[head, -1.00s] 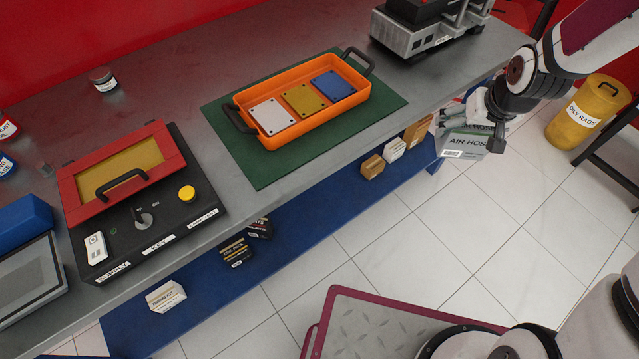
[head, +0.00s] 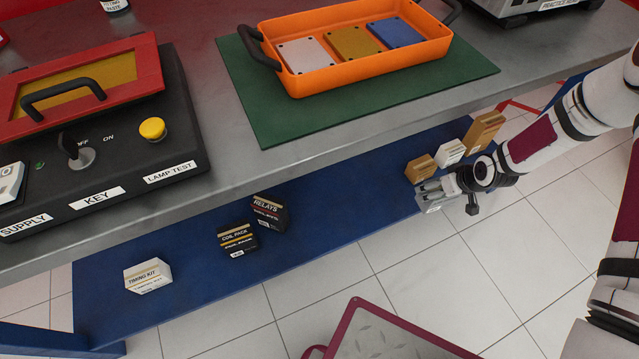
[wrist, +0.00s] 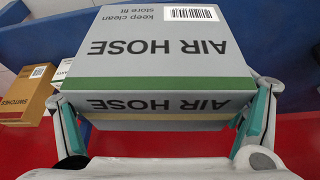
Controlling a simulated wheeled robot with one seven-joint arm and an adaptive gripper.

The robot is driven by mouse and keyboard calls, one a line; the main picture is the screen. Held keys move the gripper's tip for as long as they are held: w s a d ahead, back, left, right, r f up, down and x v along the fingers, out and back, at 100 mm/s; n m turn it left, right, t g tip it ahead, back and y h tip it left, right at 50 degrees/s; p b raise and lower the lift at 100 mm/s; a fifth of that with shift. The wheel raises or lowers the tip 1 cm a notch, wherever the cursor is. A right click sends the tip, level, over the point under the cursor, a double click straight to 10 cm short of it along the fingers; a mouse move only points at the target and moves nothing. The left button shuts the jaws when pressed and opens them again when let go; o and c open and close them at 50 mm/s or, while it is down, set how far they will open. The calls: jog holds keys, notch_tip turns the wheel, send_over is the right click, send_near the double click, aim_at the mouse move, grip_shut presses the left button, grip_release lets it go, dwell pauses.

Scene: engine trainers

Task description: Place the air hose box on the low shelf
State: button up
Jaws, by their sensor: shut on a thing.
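The air hose box (wrist: 160,55) is grey with a green stripe and black lettering, upside down in the wrist view. My gripper (wrist: 160,116) is shut on it, with a teal-padded finger at each side. In the head view the box (head: 429,201) is small and partly hidden by my gripper (head: 445,188). It is at the front edge of the low blue shelf (head: 335,212), near its right part. I cannot tell whether it touches the shelf.
Tan and white boxes (head: 450,152) stand on the shelf just behind my gripper. Relays (head: 269,212), coil pack (head: 237,239) and timing kit (head: 148,276) boxes stand farther left. Shelf between the relays box and my gripper is bare. The grey workbench (head: 230,180) overhangs the shelf.

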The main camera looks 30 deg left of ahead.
notch_tip(320, 180, down, 11)
jog(key=s+a+n+b, duration=0.1)
jog(key=a+n+b, duration=0.1)
jog(key=a+b, duration=0.15)
jog(key=b, duration=0.6)
send_over(385, 186)
jog(key=shift+w+a+f, duration=0.1)
jog(key=shift+f, duration=0.65)
notch_tip(385, 186, down, 4)
jog(key=shift+r+b, duration=0.2)
jog(key=shift+b, duration=1)
jog(key=o, duration=1.3)
jog(key=shift+o, duration=0.2)
